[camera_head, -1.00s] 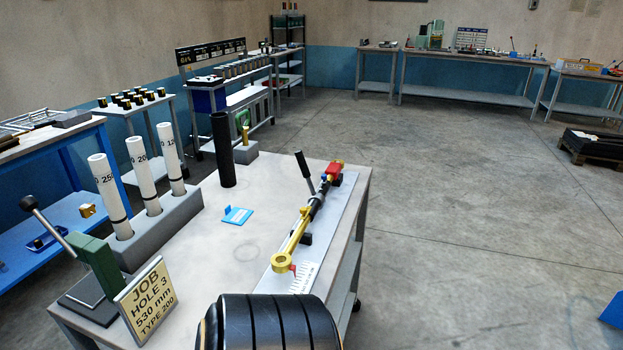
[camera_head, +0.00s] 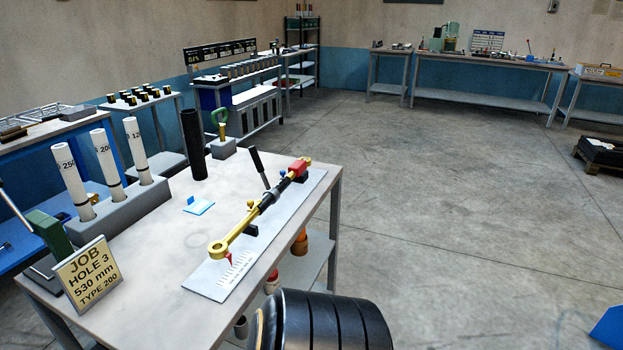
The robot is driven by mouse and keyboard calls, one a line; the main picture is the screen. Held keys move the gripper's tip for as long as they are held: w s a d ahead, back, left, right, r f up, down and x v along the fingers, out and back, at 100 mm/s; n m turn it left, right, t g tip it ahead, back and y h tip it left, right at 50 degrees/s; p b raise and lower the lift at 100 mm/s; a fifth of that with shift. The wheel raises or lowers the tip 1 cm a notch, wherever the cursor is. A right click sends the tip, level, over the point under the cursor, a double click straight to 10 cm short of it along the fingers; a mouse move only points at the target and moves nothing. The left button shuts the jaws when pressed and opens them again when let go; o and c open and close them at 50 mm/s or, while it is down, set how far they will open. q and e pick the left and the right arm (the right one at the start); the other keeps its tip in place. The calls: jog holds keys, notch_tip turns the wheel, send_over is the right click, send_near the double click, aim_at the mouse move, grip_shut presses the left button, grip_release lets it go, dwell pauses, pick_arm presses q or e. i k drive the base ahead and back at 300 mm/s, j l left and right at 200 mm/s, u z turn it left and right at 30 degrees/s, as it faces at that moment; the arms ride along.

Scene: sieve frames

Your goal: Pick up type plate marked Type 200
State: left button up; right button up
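A tan sign (camera_head: 89,276) at the table's front left reads "JOB HOLE 3 530 mm TYPE 200" and leans back. I cannot make out a separate plate marked Type 200. A small blue and white plate (camera_head: 199,206) lies on the tabletop, its face too small to read. White tubes stand in a grey block (camera_head: 123,210); the middle tube (camera_head: 106,163) is marked 200, the left one (camera_head: 73,181) 250 and the right one (camera_head: 137,149) seems to read 125. Neither of my grippers is in view.
A brass and black tool (camera_head: 251,224) with an upright lever lies on a grey scale plate along the table's right side. A black cylinder (camera_head: 193,146) stands at the back. A green-handled stand is at the left. Open floor (camera_head: 450,210) lies to the right.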

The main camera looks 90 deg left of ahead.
aim_at(197, 208)
jog(key=i+j+u, duration=0.1)
jog(key=i+u, duration=0.15)
jog(key=u, duration=0.15)
jog(key=i+u, duration=0.25)
jog(key=u, duration=0.15)
jog(key=i+u, duration=0.25)
jog(key=u, duration=0.15)
jog(key=k+l, duration=0.05)
